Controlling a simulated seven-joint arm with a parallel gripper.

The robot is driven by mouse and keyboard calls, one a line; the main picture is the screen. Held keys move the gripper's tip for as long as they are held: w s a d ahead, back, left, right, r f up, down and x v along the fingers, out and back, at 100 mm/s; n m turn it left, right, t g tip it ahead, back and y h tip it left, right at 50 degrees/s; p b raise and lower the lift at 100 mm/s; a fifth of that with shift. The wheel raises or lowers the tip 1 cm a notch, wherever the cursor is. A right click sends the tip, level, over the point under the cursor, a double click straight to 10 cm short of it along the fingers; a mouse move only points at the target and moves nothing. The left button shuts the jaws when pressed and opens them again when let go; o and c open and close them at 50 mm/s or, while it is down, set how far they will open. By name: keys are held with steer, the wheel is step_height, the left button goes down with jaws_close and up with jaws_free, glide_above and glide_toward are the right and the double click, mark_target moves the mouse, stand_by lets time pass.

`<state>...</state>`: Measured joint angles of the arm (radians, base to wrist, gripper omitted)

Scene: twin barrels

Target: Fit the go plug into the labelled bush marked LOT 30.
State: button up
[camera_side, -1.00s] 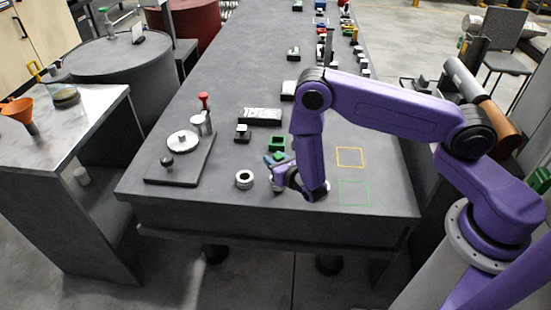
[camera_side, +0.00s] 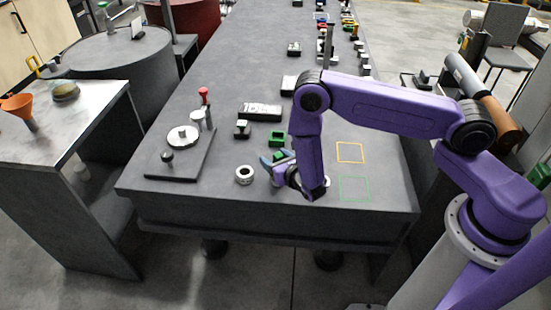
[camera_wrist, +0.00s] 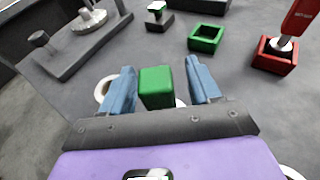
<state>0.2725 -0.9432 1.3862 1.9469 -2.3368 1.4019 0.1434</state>
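A green block (camera_wrist: 157,87), which looks like the go plug's handle, stands between the blue fingers of my gripper (camera_wrist: 162,82) in the wrist view. The left finger is close to it and a gap shows at the right finger, so my gripper is open around it. The block's lower end is hidden. A pale ring-shaped bush (camera_side: 244,175) lies on the bench left of my gripper; it shows partly behind the left finger in the wrist view (camera_wrist: 103,91). Another pale rim (camera_wrist: 180,103) shows beside the block's base. No LOT marking is readable.
A green open square holder (camera_wrist: 206,38) and a red holder (camera_wrist: 272,61) with a red-handled piece lie beyond my gripper. A dark plate with a round fixture (camera_side: 180,160) is at left. Orange (camera_side: 350,152) and green (camera_side: 355,189) outlined squares on the bench are empty.

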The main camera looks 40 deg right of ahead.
steer(key=v, duration=1.7)
steer(key=shift+s, duration=0.2)
steer(key=shift+d+r, duration=0.1)
steer(key=shift+r, duration=0.05)
